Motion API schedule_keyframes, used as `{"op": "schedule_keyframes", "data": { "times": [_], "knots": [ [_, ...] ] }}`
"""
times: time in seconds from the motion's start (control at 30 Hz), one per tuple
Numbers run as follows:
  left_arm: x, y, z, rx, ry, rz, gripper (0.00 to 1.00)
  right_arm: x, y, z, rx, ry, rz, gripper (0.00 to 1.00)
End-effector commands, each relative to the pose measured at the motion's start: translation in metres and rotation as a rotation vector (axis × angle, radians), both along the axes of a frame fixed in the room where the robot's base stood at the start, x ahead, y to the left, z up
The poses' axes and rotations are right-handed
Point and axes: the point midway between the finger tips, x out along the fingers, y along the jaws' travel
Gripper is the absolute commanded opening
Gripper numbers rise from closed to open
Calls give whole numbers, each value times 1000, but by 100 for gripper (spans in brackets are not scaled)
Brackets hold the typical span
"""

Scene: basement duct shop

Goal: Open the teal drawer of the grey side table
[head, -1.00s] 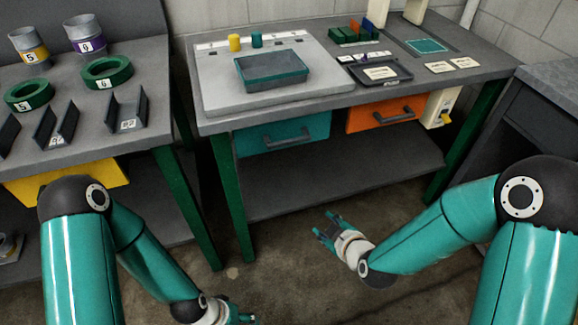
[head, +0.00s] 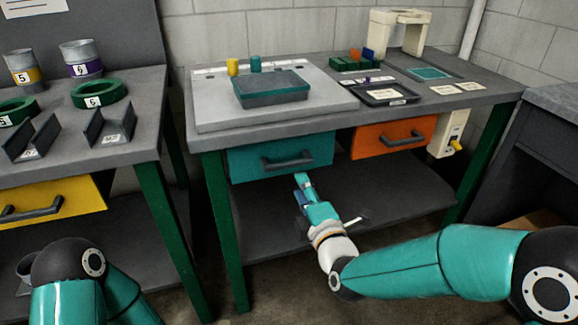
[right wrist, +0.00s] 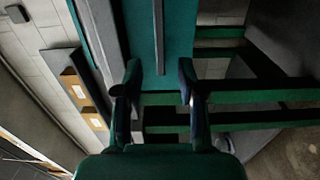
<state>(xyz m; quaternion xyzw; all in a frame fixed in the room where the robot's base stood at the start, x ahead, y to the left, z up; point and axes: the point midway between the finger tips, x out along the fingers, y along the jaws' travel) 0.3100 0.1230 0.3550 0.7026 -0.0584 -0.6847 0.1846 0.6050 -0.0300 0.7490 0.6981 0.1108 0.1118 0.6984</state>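The teal drawer (head: 245,164) of the grey side table (head: 215,138) looks shut, under the left part of the tabletop. Its dark bar handle (head: 288,161) runs across its front. My right gripper (head: 304,184) is just below and in front of the handle. In the right wrist view my right gripper (right wrist: 158,82) has its fingers spread, with nothing between the tips. The handle (right wrist: 158,38) shows as a dark bar in line with the gap, on the teal drawer front (right wrist: 180,30). I cannot tell whether the fingers touch it. My left gripper is out of view.
An orange drawer (head: 370,141) with its own handle is to the right. A lower shelf (head: 400,190) lies under the gripper. A green table leg (head: 226,230) stands left of it. The tabletop holds a teal-rimmed box (head: 270,88) and a dark tray (head: 385,94).

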Motion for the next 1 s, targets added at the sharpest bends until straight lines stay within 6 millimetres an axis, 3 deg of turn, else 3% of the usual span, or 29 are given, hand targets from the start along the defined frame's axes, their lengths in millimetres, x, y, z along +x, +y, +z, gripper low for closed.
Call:
{"op": "schedule_keyframes", "data": {
  "times": [0.2, 0.5, 0.97, 1.0],
  "knots": [
    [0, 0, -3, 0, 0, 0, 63, 45, 14, -1, 0, 0, -1, 40],
    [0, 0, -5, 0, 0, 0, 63, 85, 27, -1, 1, 1, -1, 40],
    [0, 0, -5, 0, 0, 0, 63, 94, 30, -1, 0, 2, -1, 40],
    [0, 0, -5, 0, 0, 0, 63, 94, 30, -1, 0, 2, -1, 33]
  ]
}}
